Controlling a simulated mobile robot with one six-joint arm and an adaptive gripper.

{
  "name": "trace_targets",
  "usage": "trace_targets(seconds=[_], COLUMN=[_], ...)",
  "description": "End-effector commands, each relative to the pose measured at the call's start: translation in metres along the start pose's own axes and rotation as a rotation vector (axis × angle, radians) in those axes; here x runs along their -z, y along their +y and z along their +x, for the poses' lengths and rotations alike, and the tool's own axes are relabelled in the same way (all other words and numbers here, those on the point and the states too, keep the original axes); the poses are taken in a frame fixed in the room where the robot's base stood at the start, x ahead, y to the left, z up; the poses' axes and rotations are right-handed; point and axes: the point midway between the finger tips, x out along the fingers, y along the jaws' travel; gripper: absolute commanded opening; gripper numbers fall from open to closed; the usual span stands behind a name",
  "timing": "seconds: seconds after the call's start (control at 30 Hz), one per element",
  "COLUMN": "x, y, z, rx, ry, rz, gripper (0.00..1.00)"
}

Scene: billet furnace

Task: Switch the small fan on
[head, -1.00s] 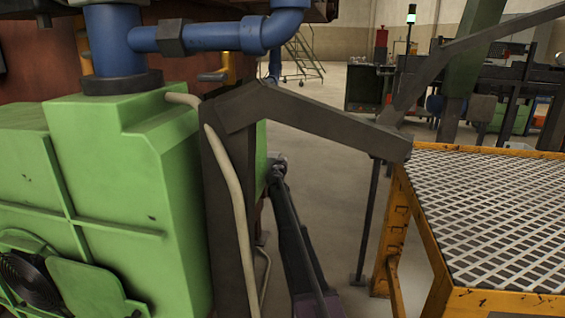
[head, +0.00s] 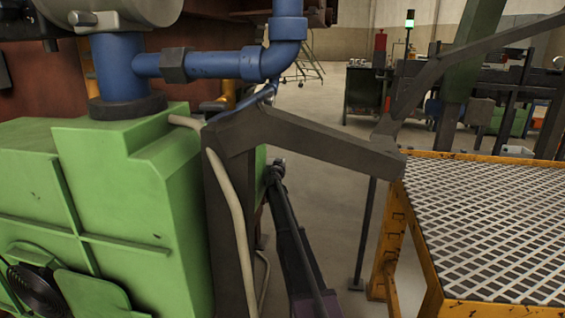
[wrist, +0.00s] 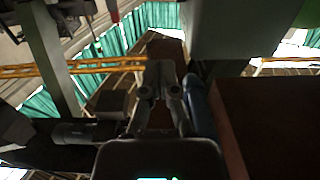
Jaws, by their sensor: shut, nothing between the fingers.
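No small fan or switch can be made out for certain in either view. A dark round ribbed part (head: 35,288) sits low on the front of the green machine (head: 150,215) at the left edge of the head view, partly covered by a green plate; I cannot tell whether it is a fan. My gripper (wrist: 166,75) shows in the middle of the wrist view, its fingers shut with nothing between them. I do not make it out in the head view.
A blue pipe (head: 210,65) runs above the green machine. A dark angled beam (head: 310,138) crosses the middle. A yellow-framed grating platform (head: 428,262) stands at right. Floor shows between. In the wrist view, a large brown block (wrist: 275,125) is at right.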

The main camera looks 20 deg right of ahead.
Motion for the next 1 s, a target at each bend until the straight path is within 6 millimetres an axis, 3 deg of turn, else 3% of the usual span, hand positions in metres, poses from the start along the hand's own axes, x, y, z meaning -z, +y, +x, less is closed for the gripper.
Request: trace_targets(seconds=[0.03,1.0], x=[0.009,0.089], y=[0.000,0.000], z=[-0.004,-0.050], rx=[0.000,0.001], ry=[0.000,0.000], rz=[0.000,0.000], gripper=[0.00,0.00])
